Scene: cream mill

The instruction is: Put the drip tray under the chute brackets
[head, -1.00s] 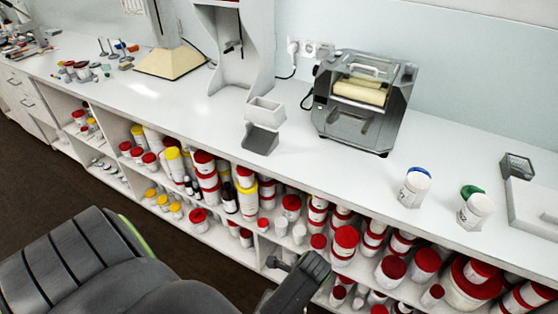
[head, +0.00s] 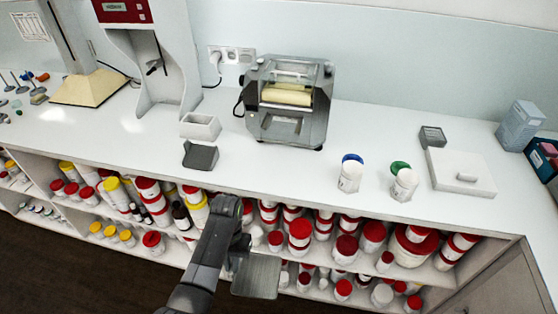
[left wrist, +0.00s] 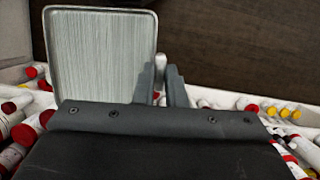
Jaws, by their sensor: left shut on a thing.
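The drip tray (head: 257,277) is a flat, silvery, rimmed metal plate in front of the shelves at the bottom of the head view. It fills the upper left of the left wrist view (left wrist: 100,50). My left gripper (head: 238,261) is shut on its edge. Its two fingers (left wrist: 163,85) show beside the tray's right side in the left wrist view. The roller mill (head: 287,103), grey with cream rollers, stands on the counter, well above and beyond the tray. A sloping front plate (head: 281,128) shows on the mill; I cannot make out the chute brackets. My right gripper is not in view.
The white counter (head: 270,172) is clear in front of the mill. A grey scoop-like holder (head: 201,156) and a white box (head: 200,126) stand left. Two jars, blue-lidded (head: 350,175) and green-lidded (head: 404,184), stand right. Shelves below hold several red-lidded jars.

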